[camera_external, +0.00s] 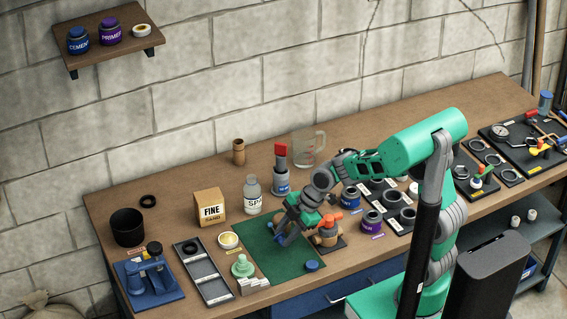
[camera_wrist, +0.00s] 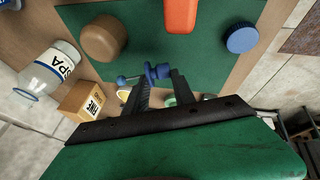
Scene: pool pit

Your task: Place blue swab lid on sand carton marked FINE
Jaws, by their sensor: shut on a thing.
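The blue swab lid (camera_wrist: 158,72) is between my gripper's fingers in the wrist view, with a thin stem pointing left. My gripper (camera_external: 281,237) is shut on it over the green mat (camera_external: 262,262), and the lid is a small blue patch (camera_external: 279,239) in the external view. The gap to the mat is hard to judge. The tan carton marked FINE (camera_external: 210,209) stands upright on the bench, left of my gripper; its top looks bare. The carton also shows at lower left in the wrist view (camera_wrist: 80,101).
A white-labelled bottle (camera_external: 252,197) stands right of the carton, between it and my arm. A red-topped blue can (camera_external: 281,178) and orange-handled valve (camera_external: 328,228) are close to my gripper. Another blue cap (camera_external: 312,265) lies on the mat. A yellowish round tub (camera_external: 228,241) stands before the carton.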

